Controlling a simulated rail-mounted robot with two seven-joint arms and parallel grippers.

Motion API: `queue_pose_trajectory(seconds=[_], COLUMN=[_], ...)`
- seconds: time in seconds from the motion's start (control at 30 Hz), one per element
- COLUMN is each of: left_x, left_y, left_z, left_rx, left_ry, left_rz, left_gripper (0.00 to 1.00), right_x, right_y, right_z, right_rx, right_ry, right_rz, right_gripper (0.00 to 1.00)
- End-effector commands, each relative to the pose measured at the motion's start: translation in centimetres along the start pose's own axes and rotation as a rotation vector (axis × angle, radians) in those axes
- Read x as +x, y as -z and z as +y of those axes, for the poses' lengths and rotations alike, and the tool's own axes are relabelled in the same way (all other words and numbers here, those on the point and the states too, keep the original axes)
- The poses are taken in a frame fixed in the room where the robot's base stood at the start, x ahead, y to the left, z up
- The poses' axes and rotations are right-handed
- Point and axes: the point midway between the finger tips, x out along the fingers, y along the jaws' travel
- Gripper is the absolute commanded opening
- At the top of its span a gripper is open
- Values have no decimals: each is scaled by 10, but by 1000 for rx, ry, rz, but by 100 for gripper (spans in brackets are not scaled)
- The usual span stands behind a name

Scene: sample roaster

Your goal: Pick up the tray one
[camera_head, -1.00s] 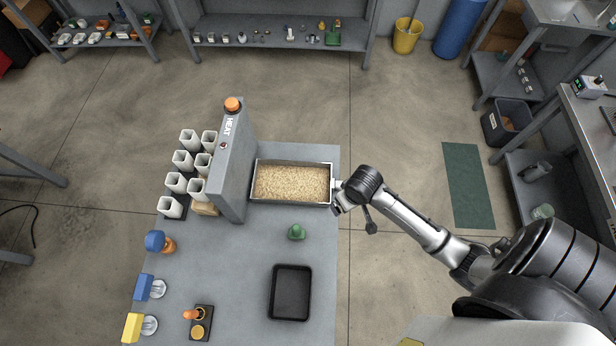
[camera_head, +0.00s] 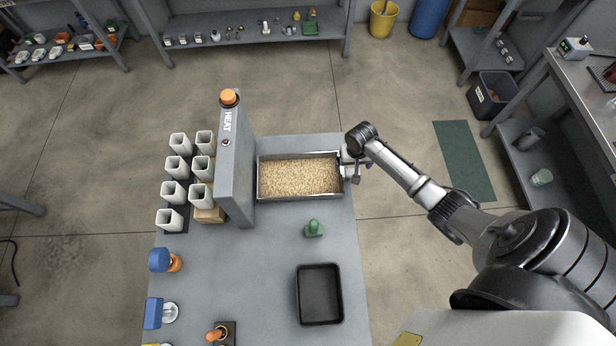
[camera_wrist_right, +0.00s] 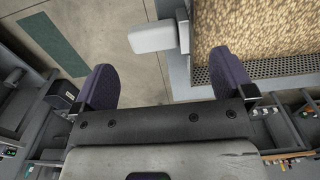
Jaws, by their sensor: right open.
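A metal tray (camera_head: 258,187) full of pale grains lies on the grey table, right of the upright HEAT panel. Its light handle (camera_head: 349,172) sticks out on the right side. In the right wrist view the handle (camera_wrist_right: 152,38) shows just ahead of my fingers, with the grain-filled tray (camera_wrist_right: 262,68) to its right. My right gripper (camera_head: 356,168) is at the tray's right end, near the handle. In the wrist view the right gripper (camera_wrist_right: 168,74) has its fingers wide apart with nothing between them. A black empty tray (camera_head: 319,294) lies nearer on the table. My left gripper is not in view.
The grey HEAT panel (camera_head: 234,160) stands close left of the metal tray, with several white square cups (camera_head: 174,194) beyond it. A green knobbed object (camera_head: 314,229) stands between the two trays. Floor is open right of the table.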

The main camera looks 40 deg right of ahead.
Motion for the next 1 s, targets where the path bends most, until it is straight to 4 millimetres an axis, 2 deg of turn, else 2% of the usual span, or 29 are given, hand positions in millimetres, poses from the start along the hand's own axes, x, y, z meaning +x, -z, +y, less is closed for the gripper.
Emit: queue_pose_trajectory(seconds=[0.17, 0.53, 0.87, 1.0], left_x=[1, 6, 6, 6], left_y=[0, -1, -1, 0], left_z=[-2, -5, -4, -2], left_rx=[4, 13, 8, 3], left_ry=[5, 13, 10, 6], left_rz=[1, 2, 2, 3], left_gripper=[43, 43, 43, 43], right_x=[8, 51, 56, 56], right_y=[-1, -3, -3, -3], right_z=[0, 0, 0, 0], right_rx=[0, 0, -1, -1], right_ry=[-1, -2, -2, -2], right_rz=[-1, 0, 1, 1], right_gripper=[100, 100, 100, 89])
